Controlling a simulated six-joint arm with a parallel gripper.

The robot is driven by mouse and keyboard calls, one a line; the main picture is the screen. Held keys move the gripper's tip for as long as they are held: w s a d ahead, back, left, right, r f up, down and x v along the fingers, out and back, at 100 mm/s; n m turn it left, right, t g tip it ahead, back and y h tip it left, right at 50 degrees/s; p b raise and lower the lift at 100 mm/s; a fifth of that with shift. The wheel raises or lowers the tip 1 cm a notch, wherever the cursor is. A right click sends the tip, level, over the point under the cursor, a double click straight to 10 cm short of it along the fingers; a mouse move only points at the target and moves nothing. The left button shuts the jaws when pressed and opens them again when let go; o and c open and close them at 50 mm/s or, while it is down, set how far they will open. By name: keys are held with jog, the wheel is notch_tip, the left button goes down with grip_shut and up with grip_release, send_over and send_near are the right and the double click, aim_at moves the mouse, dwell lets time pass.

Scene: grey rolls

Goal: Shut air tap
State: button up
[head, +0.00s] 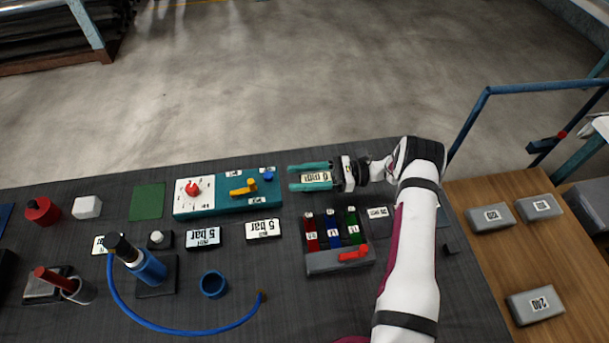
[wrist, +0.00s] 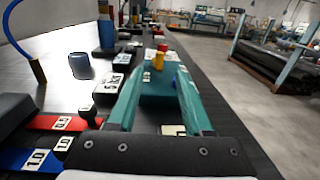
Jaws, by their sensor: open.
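A teal panel box (head: 221,207) lies at the back of the dark table. It carries a yellow lever (head: 245,188), a white dial with a red knob (head: 192,188) and a blue knob (head: 268,176). I take the yellow lever as the air tap; its label is too small to read. My gripper (head: 291,177) is to the right of the panel, with teal fingers apart, empty and pointing left towards it. In the wrist view the yellow lever (wrist: 158,61) shows ahead between the fingertips (wrist: 160,67), apart from them.
A grey block (head: 340,262) with red, blue and green strips and a red lever (head: 353,252) stands in front of my gripper. Label plates (head: 263,229), a blue cup (head: 213,284) and a blue hose (head: 180,329) lie at the front. A green mat (head: 147,201) lies left of the panel.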

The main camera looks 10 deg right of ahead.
aim_at(252, 184)
jog(key=shift+d, duration=0.5)
jog(key=d, duration=0.1)
jog(key=d+f, duration=0.1)
jog(key=d, duration=0.1)
jog(key=shift+s+f, duration=0.1)
jog(key=shift+s, duration=0.05)
jog(key=a, duration=1)
jog(key=w+a, duration=0.1)
jog(key=a, duration=0.5)
jog(key=shift+c, duration=0.2)
jog(key=shift+d, duration=0.1)
grip_shut()
